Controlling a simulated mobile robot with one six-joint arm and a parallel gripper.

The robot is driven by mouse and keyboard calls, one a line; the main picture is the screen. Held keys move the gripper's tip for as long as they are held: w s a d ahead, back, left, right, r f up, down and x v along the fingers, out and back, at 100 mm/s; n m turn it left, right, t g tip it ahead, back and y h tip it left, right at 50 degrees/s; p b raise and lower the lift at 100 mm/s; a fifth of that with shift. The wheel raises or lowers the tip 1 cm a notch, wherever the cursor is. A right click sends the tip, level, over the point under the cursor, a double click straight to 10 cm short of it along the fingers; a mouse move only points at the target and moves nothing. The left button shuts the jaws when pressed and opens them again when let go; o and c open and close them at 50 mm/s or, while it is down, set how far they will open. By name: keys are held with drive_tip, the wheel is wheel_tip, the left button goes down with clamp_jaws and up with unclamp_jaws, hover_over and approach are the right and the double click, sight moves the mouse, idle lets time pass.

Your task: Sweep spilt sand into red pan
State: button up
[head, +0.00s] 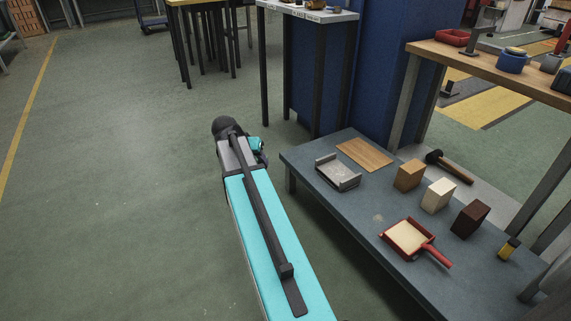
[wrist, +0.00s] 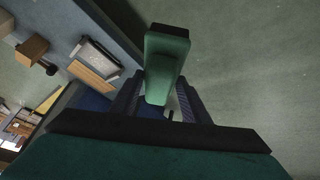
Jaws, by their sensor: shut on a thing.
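The red pan (head: 408,238) lies on the low grey-blue table (head: 340,215), its handle pointing to the lower right. Its inside is pale cream; I cannot tell whether that is sand. A small pale patch (head: 378,218), perhaps sand, is on the table just beyond the pan's upper left corner. In the wrist view, my gripper (wrist: 158,95) is shut on a green brush (wrist: 166,60) with a dark end, clear of the table. In the head view, my arm's end is over the floor left of the table, and the jaws are mostly hidden.
A grey tray (head: 338,173), a wooden board (head: 364,154), a tan block (head: 409,175), a cream block (head: 438,195), a dark brown block (head: 470,219) and a yellow-and-black item (head: 508,248) are on the table. A mallet (head: 450,167) lies behind. The left floor is free.

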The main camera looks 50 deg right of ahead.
drive_tip(key=w+a+r+n+t+y, duration=0.1)
drive_tip(key=w+a+r+n, duration=0.2)
drive_tip(key=a, duration=1)
drive_tip(key=w+a+r+n+t+y, duration=0.1)
drive_tip(key=w+a+r+n+t, duration=0.1)
drive_tip(key=a, duration=1.1)
drive_tip(key=w+a+r+n+t+y, duration=0.1)
drive_tip(key=w+a+r+n, duration=0.3)
drive_tip(key=a, duration=0.9)
drive_tip(key=shift+w+a+r+n+t+y, duration=0.35)
drive_tip(key=shift+w+n+y, duration=0.15)
drive_tip(key=shift+w+n, duration=0.5)
drive_tip(key=shift+w+d, duration=0.1)
drive_tip(key=shift+d, duration=0.05)
